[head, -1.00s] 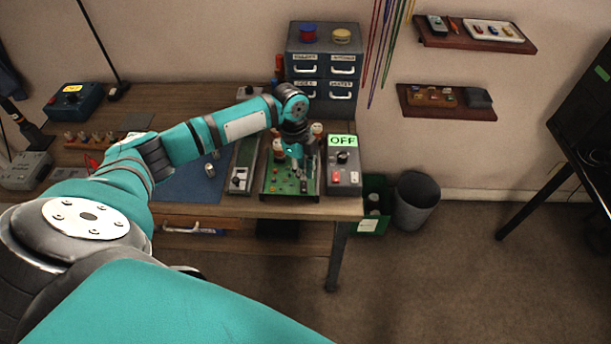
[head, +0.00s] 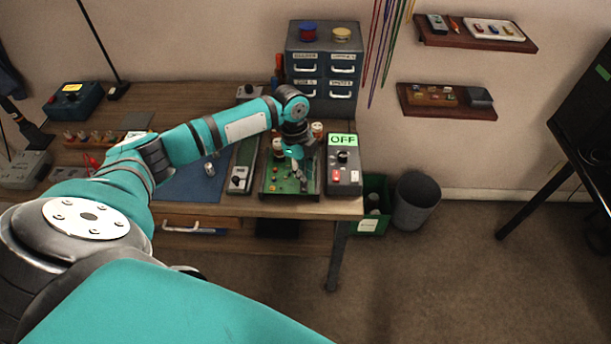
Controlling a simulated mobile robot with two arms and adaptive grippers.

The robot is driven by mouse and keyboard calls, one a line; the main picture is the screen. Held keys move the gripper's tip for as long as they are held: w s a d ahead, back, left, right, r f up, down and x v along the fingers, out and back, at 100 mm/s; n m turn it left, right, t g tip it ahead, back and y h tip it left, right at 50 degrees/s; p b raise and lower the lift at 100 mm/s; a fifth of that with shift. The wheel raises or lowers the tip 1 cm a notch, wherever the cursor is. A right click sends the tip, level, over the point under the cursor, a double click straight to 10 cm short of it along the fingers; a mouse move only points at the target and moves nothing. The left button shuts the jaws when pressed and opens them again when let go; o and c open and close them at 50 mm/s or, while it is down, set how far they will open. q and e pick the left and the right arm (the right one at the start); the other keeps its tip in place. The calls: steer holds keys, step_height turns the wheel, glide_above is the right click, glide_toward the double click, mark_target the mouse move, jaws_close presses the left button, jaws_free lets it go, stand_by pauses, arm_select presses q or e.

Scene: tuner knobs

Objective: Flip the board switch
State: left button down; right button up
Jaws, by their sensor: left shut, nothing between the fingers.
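The green circuit board (head: 280,184) lies in an open tray on the right part of the workbench, with small knobs and parts on it. My left gripper (head: 303,184) reaches down over the board's right half. It is shut and empty, and its fingertips are close to the board; I cannot tell whether they touch it. The board switch cannot be made out, being small or hidden by the gripper. The grey box (head: 343,165) right of the board shows a green display (head: 342,140) reading "OFF". My right gripper is not in view.
A grey unit with a knob (head: 238,180) stands just left of the board. A drawer cabinet (head: 323,70) stands behind. A blue mat (head: 190,187) lies further left. A green crate (head: 371,222) and a grey bin (head: 415,200) are on the floor at the right.

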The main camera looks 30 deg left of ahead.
arm_select(q)
steer(key=shift+f+b, duration=0.35)
steer(key=shift+f, duration=0.45)
steer(key=shift+r, duration=0.15)
step_height(320, 180, up, 7)
steer(key=p, duration=0.7)
stand_by(0.6)
